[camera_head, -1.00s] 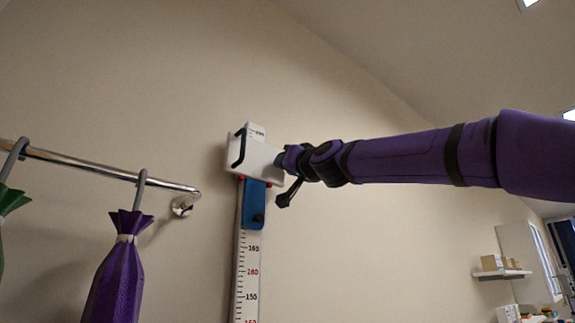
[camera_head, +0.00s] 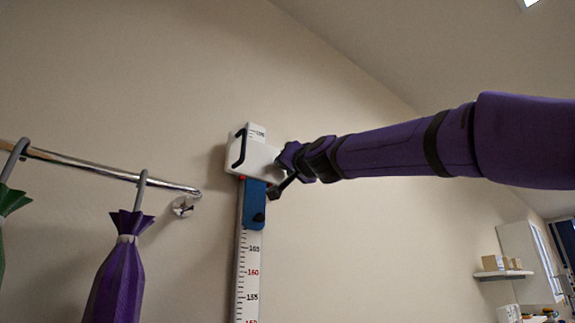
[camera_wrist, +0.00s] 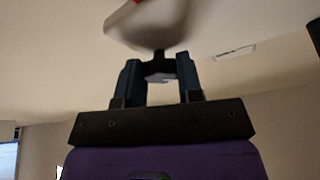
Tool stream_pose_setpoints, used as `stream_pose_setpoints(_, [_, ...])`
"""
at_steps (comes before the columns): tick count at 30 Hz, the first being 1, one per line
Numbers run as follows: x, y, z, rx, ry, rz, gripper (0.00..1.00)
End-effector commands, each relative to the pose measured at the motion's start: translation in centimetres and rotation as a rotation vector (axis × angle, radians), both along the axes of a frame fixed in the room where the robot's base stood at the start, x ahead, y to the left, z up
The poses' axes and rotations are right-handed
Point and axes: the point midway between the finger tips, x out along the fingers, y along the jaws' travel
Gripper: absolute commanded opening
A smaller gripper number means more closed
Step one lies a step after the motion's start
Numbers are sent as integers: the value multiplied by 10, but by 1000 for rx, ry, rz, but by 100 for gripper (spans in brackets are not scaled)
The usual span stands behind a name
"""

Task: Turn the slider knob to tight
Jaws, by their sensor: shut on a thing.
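A measuring scale stands upright on the wall, with a white slider head (camera_head: 255,151) at its top. In the wrist view, a blurred pale body (camera_wrist: 146,22), likely that slider head, is above the jaws. A small dark knob (camera_wrist: 160,65) with a grey face sits below it, between the fingers. My gripper (camera_wrist: 158,70) is shut on this knob. In the head view, my gripper (camera_head: 281,160) is at the right side of the slider head, and its fingers and the held knob are hidden. A marking for tight cannot be made out.
A chrome rail (camera_head: 95,171) with a purple hanging bag (camera_head: 118,270) is at left. A shelf (camera_head: 503,274) is far right.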

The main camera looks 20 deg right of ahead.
Motion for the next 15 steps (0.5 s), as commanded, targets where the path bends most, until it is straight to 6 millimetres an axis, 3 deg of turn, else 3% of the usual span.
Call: stream_pose_setpoints(15, [-1, -2, 1, 105, 32, -6, 10])
